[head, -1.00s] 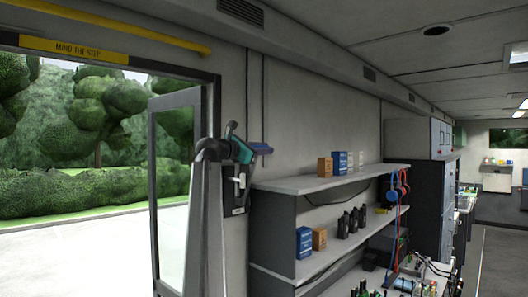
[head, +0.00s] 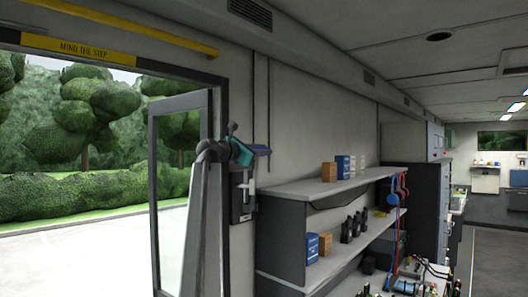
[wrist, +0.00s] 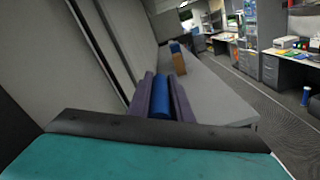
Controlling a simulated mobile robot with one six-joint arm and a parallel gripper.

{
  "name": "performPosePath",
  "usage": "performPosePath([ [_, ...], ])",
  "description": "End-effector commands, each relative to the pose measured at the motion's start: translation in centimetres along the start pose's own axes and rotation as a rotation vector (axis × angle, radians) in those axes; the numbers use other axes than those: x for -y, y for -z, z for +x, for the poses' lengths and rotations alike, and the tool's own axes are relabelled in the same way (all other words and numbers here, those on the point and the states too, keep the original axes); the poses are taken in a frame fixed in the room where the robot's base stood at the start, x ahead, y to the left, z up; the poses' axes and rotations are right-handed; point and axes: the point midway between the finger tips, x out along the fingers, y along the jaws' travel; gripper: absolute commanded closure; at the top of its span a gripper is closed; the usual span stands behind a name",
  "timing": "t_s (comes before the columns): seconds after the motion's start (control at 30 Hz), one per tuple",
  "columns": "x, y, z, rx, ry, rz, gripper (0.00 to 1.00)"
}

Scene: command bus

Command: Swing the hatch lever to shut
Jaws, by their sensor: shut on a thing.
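My gripper (head: 262,150) is up by the wall, just right of the open doorway, above a dark wall plate (head: 236,212) with a pale fitting on it. In the wrist view my gripper (wrist: 161,80) has its two purple-grey fingers closed on either side of a blue cylinder (wrist: 159,104), which looks like the grip of the hatch lever. The rest of the lever is hidden behind the fingers and the teal gripper body. In the head view the grip cannot be told apart from the fingers.
A wall shelf (head: 300,190) with small boxes (head: 328,172) stands close to the right of my gripper. A glazed door (head: 178,195) stands open to the left under a yellow rail (head: 130,34). The aisle floor (head: 490,260) is clear at far right.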

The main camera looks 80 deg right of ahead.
Motion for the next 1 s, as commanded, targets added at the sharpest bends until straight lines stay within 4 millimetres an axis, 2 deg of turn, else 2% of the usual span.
performPosePath([
  [0.17,0.0,0.2,0.2,-0.005,-0.002,0.007,1.0],
  [0.2,0.1,0.2,0.3,-0.005,-0.001,0.007,0.75],
  [0.27,0.2,0.1,0.4,-0.004,0.001,0.006,0.65],
  [0.67,0.4,-0.1,0.3,0.001,0.006,0.002,0.64],
  [0.87,0.5,0.1,-1.1,0.002,0.005,0.002,0.64],
  [1.0,0.6,0.1,-2.9,0.002,0.005,0.003,0.64],
])
